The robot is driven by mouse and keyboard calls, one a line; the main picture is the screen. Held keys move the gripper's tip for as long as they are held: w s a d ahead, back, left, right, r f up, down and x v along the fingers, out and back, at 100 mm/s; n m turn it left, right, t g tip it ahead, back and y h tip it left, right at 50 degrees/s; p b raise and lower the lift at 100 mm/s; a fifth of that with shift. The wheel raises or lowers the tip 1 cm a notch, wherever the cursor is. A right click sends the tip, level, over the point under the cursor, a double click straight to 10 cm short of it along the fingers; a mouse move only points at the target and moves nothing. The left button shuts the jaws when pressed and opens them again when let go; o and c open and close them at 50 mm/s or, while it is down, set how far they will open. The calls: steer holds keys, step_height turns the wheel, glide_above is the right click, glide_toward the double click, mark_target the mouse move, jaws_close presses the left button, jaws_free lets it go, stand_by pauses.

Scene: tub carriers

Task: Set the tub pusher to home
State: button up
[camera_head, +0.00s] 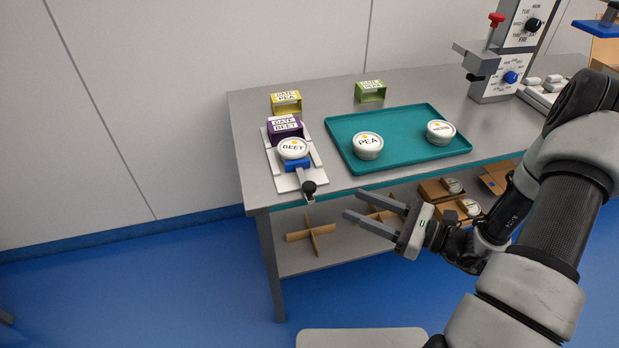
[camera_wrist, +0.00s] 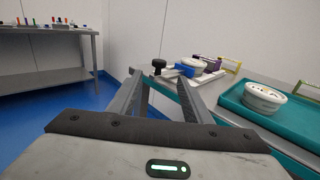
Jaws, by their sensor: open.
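The tub pusher is a blue block (camera_head: 297,163) with a rod and a black knob (camera_head: 309,187) at its front end. It lies on a white base plate (camera_head: 313,172) at the left end of the table. A white tub labelled BEET (camera_head: 293,149) sits between the blue block and a purple DATE BEET carrier (camera_head: 285,127); whether they touch is unclear. My gripper (camera_head: 363,212) is open and empty, in front of the table edge, right of and lower than the knob. In the wrist view the knob (camera_wrist: 159,64) shows ahead, beyond the fingertips.
A teal tray (camera_head: 400,162) with a PEA tub (camera_head: 367,146) and another tub (camera_head: 440,132) lies right of the pusher. Yellow (camera_head: 286,103) and green (camera_head: 370,92) carriers stand behind. A dial post (camera_head: 508,60) stands at right. A lower shelf (camera_head: 345,250) holds cardboard dividers and boxes.

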mark_target(304, 178)
steer(key=shift+a, duration=0.2)
steer(key=x, duration=1.7)
steer(key=shift+a, duration=0.1)
steer(key=shift+w, duration=0.1)
jaws_close()
